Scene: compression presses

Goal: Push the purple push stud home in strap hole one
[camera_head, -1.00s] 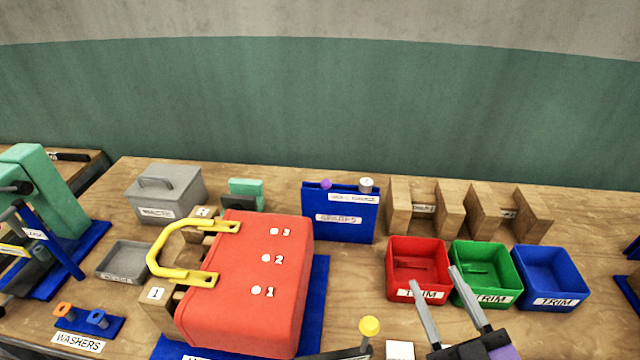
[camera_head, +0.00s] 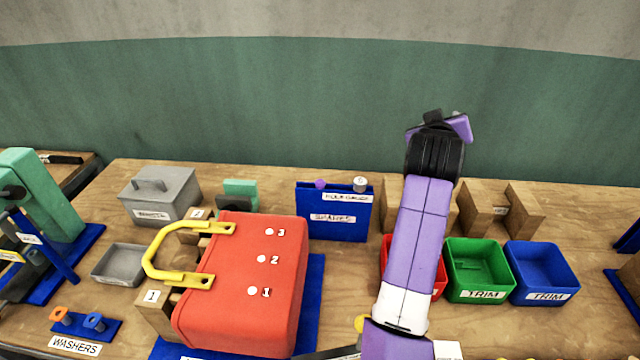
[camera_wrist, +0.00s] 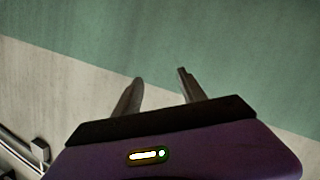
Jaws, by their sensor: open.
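The purple push stud (camera_head: 320,184) sits on top of the blue spares stand (camera_head: 335,222) behind the bag. The red bag (camera_head: 240,285) lies on a blue base, with a yellow handle (camera_head: 180,262) at its left. Its top face has white marks beside the numbers 1, 2 and 3; the mark by 1 (camera_head: 253,291) is nearest the front. My gripper (camera_wrist: 158,85) shows in the wrist view with its two fingers apart and nothing between them, facing the wall. In the head view my raised arm stands right of the spares stand, and the fingers cannot be made out.
A white-topped round piece (camera_head: 360,184) stands beside the stud. Green (camera_head: 480,295) and blue (camera_head: 541,297) trim bins are at right; my arm partly hides the red bin (camera_head: 438,275). Wooden blocks (camera_head: 483,207) stand behind. A grey box (camera_head: 160,212) and washer holder (camera_head: 85,328) are at left.

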